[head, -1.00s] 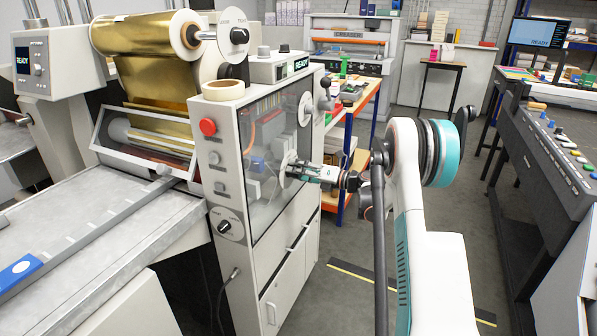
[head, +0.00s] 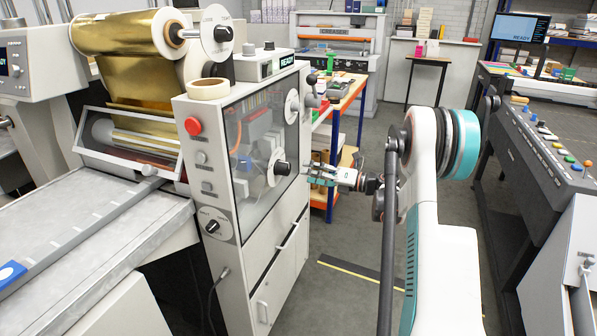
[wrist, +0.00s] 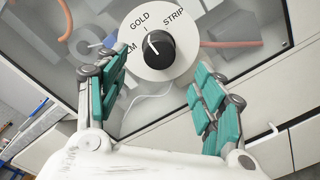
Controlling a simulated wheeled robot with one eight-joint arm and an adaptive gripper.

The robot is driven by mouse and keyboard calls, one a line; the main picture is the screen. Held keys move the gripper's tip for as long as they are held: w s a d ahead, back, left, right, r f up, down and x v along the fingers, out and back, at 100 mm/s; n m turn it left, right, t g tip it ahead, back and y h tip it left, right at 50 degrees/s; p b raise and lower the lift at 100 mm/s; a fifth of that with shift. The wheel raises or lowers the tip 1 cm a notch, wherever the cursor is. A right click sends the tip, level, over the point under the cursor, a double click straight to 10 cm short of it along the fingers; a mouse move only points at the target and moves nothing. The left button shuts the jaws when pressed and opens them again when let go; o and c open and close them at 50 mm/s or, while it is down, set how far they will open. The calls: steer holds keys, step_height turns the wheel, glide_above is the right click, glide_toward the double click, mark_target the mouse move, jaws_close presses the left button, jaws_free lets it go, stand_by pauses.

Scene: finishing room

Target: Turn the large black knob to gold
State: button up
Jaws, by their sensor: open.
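The large black knob (wrist: 159,46) sits on a round white dial (wrist: 140,65) marked with GOLD and STRIP and a partly hidden third word. In the head view the knob (head: 282,168) stands out from the machine's clear side panel. My gripper (head: 310,172) is right of it there, apart from it. In the wrist view my gripper (wrist: 165,85) is open and empty, its teal-padded fingers spread on either side below the dial.
A second white dial (head: 292,107) is higher on the same panel. A smaller knob (head: 212,227) and a red button (head: 193,126) are on the machine's front. A wooden-topped table (head: 340,95) stands behind. The floor (head: 350,235) right of the machine is clear.

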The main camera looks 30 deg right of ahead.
steer(key=shift+v, duration=1.1)
